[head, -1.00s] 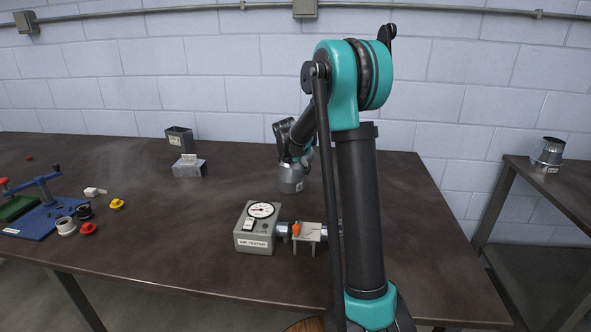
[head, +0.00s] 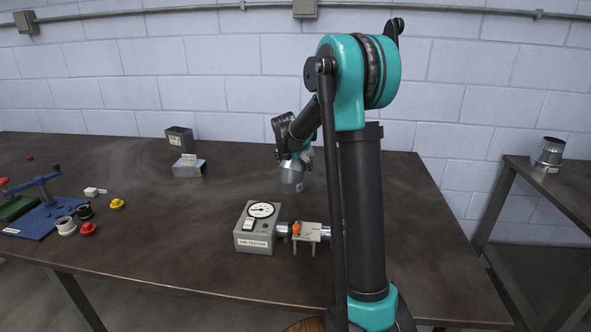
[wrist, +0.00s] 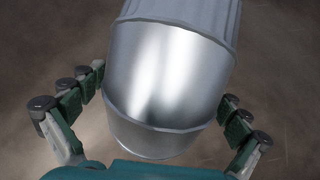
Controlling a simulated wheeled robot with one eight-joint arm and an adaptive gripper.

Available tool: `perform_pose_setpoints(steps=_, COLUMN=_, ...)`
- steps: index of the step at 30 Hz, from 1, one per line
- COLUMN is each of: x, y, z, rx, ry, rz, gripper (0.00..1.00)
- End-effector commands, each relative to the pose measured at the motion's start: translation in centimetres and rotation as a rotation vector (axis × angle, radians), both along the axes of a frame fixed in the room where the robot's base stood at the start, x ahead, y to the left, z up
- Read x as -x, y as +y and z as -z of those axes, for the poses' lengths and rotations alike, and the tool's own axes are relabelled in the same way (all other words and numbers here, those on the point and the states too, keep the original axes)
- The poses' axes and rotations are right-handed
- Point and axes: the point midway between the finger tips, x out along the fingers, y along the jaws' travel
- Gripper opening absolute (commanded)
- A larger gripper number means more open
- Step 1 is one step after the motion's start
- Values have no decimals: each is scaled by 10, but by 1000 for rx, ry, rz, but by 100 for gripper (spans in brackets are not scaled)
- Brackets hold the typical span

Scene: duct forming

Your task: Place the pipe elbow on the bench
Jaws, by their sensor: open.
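The pipe elbow (head: 291,181) is a shiny sheet-metal piece in bent segments. In the head view it appears to stand on the dark bench (head: 215,215), below my gripper. In the wrist view the elbow (wrist: 165,75) fills the middle, between the spread fingers. My gripper (wrist: 168,105) is open, with one green-padded finger on each side of the elbow and a narrow gap showing by the pads. In the head view the fingers are mostly hidden by the wrist and too small to make out.
A grey tester box with a dial (head: 257,230) and a small clamp stand (head: 308,233) are nearer on the bench. Two metal duct pieces (head: 188,167) stand back left. A blue fixture (head: 45,215) and several caps lie left. A side table (head: 560,190) holds a metal reducer (head: 549,152).

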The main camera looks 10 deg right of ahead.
Motion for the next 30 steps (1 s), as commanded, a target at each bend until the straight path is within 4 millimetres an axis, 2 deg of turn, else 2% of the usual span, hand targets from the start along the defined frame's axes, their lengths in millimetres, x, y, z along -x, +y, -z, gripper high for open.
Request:
perform_pose_setpoints(steps=9, x=32, y=14, z=-53, rx=-1, ry=0, rz=-1, gripper=100)
perform_pose_setpoints(steps=15, x=44, y=20, z=-75, rx=-1, ry=1, rz=0, gripper=100)
perform_pose_setpoints(steps=21, x=48, y=21, z=-82, rx=-1, ry=1, rz=0, gripper=100)
perform_pose_setpoints(steps=30, x=48, y=21, z=-82, rx=0, ry=0, rz=0, gripper=100)
